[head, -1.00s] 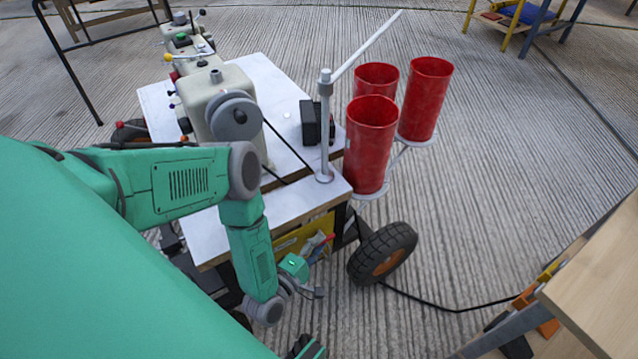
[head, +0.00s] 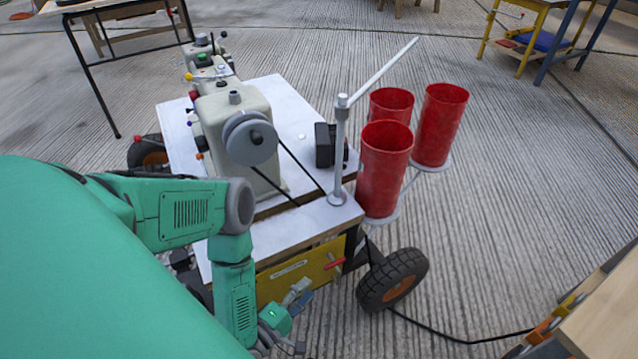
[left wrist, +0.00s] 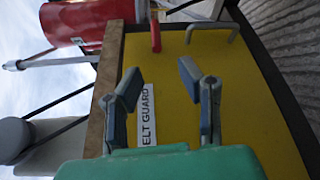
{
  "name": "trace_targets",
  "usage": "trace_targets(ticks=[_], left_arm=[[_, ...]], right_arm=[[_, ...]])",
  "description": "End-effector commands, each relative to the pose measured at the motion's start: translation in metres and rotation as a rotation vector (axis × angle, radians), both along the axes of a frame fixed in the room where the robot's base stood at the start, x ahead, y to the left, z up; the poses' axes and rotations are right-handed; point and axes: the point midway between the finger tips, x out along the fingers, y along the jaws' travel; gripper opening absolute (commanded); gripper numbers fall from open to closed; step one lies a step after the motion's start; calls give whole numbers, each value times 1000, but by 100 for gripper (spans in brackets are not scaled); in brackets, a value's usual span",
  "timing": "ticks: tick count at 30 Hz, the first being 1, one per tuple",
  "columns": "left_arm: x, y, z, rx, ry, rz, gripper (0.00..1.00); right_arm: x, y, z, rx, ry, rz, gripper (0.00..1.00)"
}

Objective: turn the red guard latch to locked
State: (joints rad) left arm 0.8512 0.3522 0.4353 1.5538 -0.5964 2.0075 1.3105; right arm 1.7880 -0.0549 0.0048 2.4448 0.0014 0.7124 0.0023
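The red guard latch (head: 335,263) is a small red lever on the yellow belt guard panel (head: 282,286), low on the near side of the cart. In the left wrist view the latch (left wrist: 155,32) stands beyond the fingertips, near the panel's upper edge. My left gripper (head: 299,318) is in front of the panel, lower and to the left of the latch. The left wrist view shows its two fingers (left wrist: 158,76) spread with nothing between them, apart from the latch. My right gripper is not in view.
A grey metal handle (left wrist: 213,28) is beside the latch on the panel. The white-topped cart (head: 290,230) carries a sewing machine (head: 225,110), a grey post (head: 340,150) and red cylinders (head: 384,170). A black wheel (head: 393,280) is right of the panel. A wooden table edge is at lower right.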

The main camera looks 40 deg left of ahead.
Motion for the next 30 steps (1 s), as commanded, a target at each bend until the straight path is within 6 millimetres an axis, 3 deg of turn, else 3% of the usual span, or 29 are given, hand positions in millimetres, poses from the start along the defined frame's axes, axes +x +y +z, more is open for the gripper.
trace_targets(ticks=[3, 7, 30], left_arm=[[-19, 3, 0, 0, 4, 5, 33], [-29, 2, 1, 1, 1, 4, 33], [-31, 1, 2, 1, -1, 1, 33]], right_arm=[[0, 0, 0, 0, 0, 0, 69], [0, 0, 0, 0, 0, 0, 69], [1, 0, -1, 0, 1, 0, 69]])
